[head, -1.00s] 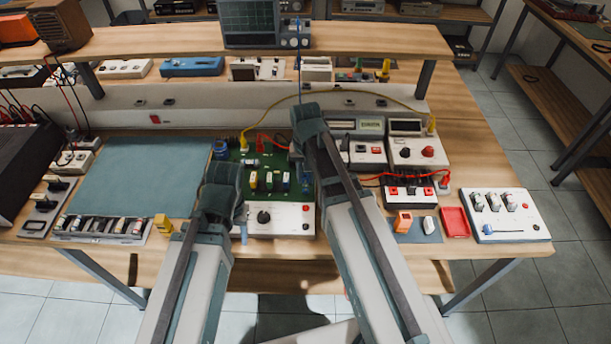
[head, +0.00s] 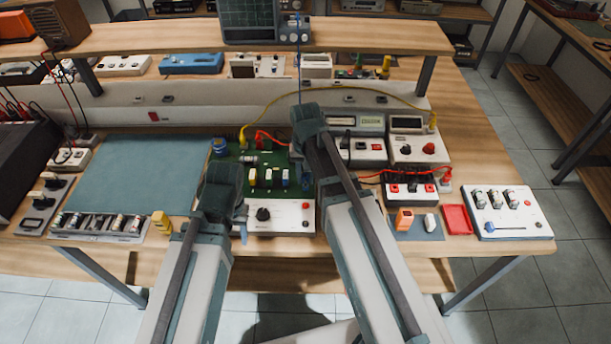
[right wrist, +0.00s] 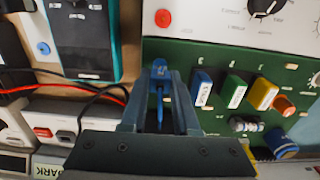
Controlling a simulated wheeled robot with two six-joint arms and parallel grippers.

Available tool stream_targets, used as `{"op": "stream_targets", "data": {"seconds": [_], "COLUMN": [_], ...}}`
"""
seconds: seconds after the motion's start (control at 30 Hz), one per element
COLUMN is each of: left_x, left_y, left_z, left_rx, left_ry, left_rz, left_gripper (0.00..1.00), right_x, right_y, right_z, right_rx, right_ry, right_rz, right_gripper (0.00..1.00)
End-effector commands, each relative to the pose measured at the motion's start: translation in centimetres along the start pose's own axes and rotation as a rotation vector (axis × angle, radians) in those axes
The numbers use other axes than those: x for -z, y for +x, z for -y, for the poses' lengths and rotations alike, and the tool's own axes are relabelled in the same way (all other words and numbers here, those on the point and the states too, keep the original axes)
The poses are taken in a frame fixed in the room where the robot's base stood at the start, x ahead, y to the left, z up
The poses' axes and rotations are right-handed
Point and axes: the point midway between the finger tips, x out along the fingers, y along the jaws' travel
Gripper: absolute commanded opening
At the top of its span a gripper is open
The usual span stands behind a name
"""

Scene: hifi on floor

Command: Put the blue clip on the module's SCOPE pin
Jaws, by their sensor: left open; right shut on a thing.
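The module (head: 280,217) has a green board and a white front panel with a dark knob; it stands at the bench's front middle. My right gripper (right wrist: 160,92) is shut on the blue clip (right wrist: 159,68), with a blue lead running back between the jaws. In the right wrist view the clip is over the green board's edge, near the white panel. I cannot make out the SCOPE pin or any contact with it. In the head view my right arm hides the jaws. My left gripper (head: 223,190) is open, at the module's left front; its fingertips are mostly hidden.
Blue, green and yellow parts (right wrist: 233,91) stand on the board beside the clip. Red and black leads (right wrist: 70,92) run near the right gripper. An oscilloscope (head: 250,22) stands on the shelf behind. A bare blue-grey mat (head: 135,175) lies left of the module.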

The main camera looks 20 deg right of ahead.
Motion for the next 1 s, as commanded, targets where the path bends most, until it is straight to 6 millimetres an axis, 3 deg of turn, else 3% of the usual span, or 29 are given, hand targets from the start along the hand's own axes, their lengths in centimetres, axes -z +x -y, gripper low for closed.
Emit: {"op": "stream_targets", "data": {"seconds": [1.0], "left_x": [0.05], "left_y": [0.81], "left_z": [-0.08], "left_rx": [0.0], "left_ry": [0.0], "left_rz": [0.0], "left_gripper": [0.5], "right_x": [0.0], "right_y": [0.81], "right_z": [0.0], "right_rx": [0.0], "right_ry": [0.0], "right_rz": [0.0], "right_gripper": [0.0]}}
